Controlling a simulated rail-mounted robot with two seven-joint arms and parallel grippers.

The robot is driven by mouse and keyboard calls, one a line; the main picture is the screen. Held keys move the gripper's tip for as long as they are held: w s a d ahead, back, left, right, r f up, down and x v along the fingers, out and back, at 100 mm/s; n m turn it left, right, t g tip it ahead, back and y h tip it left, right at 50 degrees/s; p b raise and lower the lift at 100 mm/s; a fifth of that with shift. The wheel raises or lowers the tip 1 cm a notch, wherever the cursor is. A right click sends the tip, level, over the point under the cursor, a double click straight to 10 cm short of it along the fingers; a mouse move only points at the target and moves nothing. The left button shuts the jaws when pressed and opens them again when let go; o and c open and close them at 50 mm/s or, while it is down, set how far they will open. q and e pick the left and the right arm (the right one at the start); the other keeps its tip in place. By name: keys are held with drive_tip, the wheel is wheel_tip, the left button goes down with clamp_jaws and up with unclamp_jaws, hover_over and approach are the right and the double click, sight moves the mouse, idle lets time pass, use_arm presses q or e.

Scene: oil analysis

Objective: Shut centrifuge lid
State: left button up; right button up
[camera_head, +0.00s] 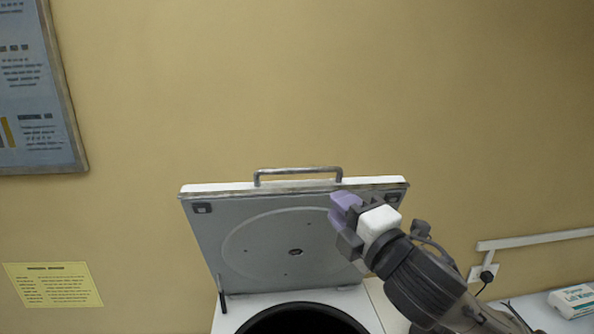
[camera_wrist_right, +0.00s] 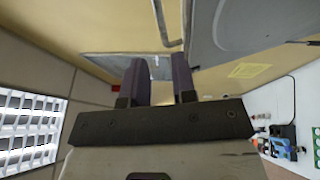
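The centrifuge lid (camera_head: 280,245) stands raised, tilted back toward the wall, with its grey inner face showing. A metal handle (camera_head: 298,171) runs along its top edge. Below it is the dark round opening of the centrifuge (camera_head: 300,318), cut off by the picture's bottom edge. My right gripper (camera_head: 343,212), with purple fingers, is in front of the lid's upper right part, below and right of the handle. In the right wrist view its fingers (camera_wrist_right: 158,65) are apart with nothing between them. The lid (camera_wrist_right: 245,30) and handle (camera_wrist_right: 164,22) also show there. My left gripper is out of view.
A framed board (camera_head: 35,90) hangs on the wall at upper left. A yellow note (camera_head: 52,285) is on the wall at lower left. A white box (camera_head: 575,300) sits on the bench at right, near a wall socket with a black plug (camera_head: 486,276).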

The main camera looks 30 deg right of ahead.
sight(304, 172)
drive_tip(key=w+p, duration=0.1)
drive_tip(key=w, duration=0.3)
drive_tip(key=w+r+p, duration=0.1)
drive_tip(key=w+p, duration=0.1)
drive_tip(key=w, duration=0.1)
drive_tip(key=w+r+p, duration=0.1)
drive_tip(key=w+p, duration=0.1)
drive_tip(key=w, duration=0.2)
drive_tip(key=shift+w+a+r, duration=0.1)
drive_tip(key=shift+w+a, duration=0.2)
drive_tip(key=shift+w, duration=0.05)
drive_tip(key=shift+w+p, duration=0.3)
drive_tip(key=shift+w, duration=0.5)
clamp_jaws()
